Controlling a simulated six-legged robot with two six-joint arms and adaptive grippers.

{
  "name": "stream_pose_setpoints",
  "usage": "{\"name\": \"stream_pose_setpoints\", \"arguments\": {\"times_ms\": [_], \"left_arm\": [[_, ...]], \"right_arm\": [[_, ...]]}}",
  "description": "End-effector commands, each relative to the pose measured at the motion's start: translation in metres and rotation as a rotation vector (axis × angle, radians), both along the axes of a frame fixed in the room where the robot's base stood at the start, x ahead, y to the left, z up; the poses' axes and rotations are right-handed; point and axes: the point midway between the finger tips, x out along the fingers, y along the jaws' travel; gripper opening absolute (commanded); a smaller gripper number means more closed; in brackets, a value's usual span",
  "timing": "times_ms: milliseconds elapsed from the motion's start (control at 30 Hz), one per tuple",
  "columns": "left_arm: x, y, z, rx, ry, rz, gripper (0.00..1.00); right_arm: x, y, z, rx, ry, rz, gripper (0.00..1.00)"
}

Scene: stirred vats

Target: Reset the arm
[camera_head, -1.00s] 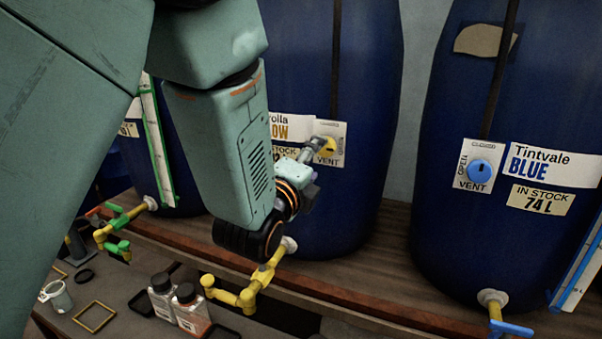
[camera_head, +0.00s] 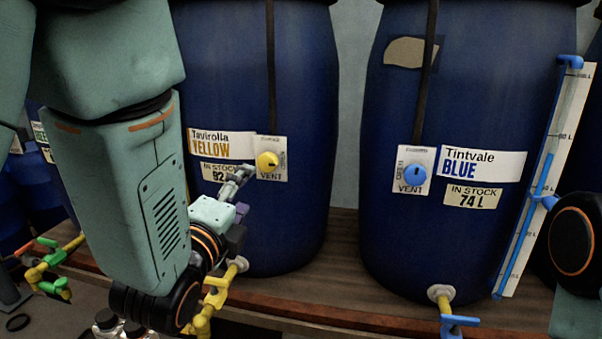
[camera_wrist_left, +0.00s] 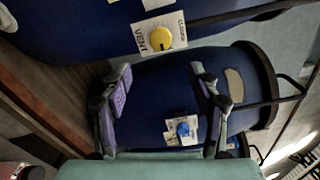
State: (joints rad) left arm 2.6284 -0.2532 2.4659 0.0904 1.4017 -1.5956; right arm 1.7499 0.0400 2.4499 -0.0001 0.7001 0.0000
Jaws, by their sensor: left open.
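My left arm comes in from the left, and its gripper (camera_head: 238,180) is in front of the yellow drum (camera_head: 300,220), just left of and below its yellow vent knob (camera_head: 267,162). In the left wrist view the two purple-padded fingers (camera_wrist_left: 160,75) are spread apart with nothing held between them. The yellow vent knob (camera_wrist_left: 160,39) shows beyond the fingertips, clear of them. Part of my right arm (camera_head: 572,242) shows at the right edge; its gripper is out of view.
The blue drum (camera_head: 450,235) stands to the right with its blue vent knob (camera_head: 415,174), a blue tap (camera_head: 458,321) and a level gauge (camera_head: 545,180). A yellow tap (camera_head: 213,298) is close below my left wrist. A wooden shelf (camera_head: 340,290) carries the drums.

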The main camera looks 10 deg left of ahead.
Motion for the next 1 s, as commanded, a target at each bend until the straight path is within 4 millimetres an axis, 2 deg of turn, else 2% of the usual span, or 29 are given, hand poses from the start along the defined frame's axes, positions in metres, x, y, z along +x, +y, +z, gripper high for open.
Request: {"name": "stream_pose_setpoints", "arguments": {"times_ms": [167, 333, 467, 567, 700, 767, 900, 1000], "left_arm": [[0.000, 0.002, -0.011, -0.185, 0.054, 0.012, 0.61], [-0.003, 0.006, -0.041, -0.530, 0.192, 0.074, 0.61], [-0.015, 0.012, -0.091, -0.808, 0.347, 0.187, 0.61], [-0.034, 0.018, -0.143, -1.019, 0.482, 0.324, 0.61], [-0.081, 0.024, -0.224, -1.273, 0.667, 0.586, 0.61], [-0.106, 0.026, -0.255, -1.352, 0.731, 0.708, 0.61], [-0.173, 0.030, -0.319, -1.465, 0.862, 0.993, 0.61], [-0.226, 0.031, -0.356, -1.481, 0.947, 1.176, 0.61]], "right_arm": [[0.000, 0.000, 0.000, 0.000, 0.000, 0.000, 0.48], [0.000, 0.000, 0.000, 0.000, 0.000, 0.000, 0.48], [0.000, 0.000, 0.000, 0.000, 0.000, 0.000, 0.48], [0.000, 0.000, 0.000, 0.000, 0.000, 0.000, 0.48], [0.000, 0.000, 0.000, 0.000, 0.000, 0.000, 0.48], [0.000, 0.000, 0.000, 0.000, 0.000, 0.000, 0.48], [0.000, 0.000, 0.000, 0.000, 0.000, 0.000, 0.48], [0.000, 0.000, 0.000, 0.000, 0.000, 0.000, 0.48]]}}
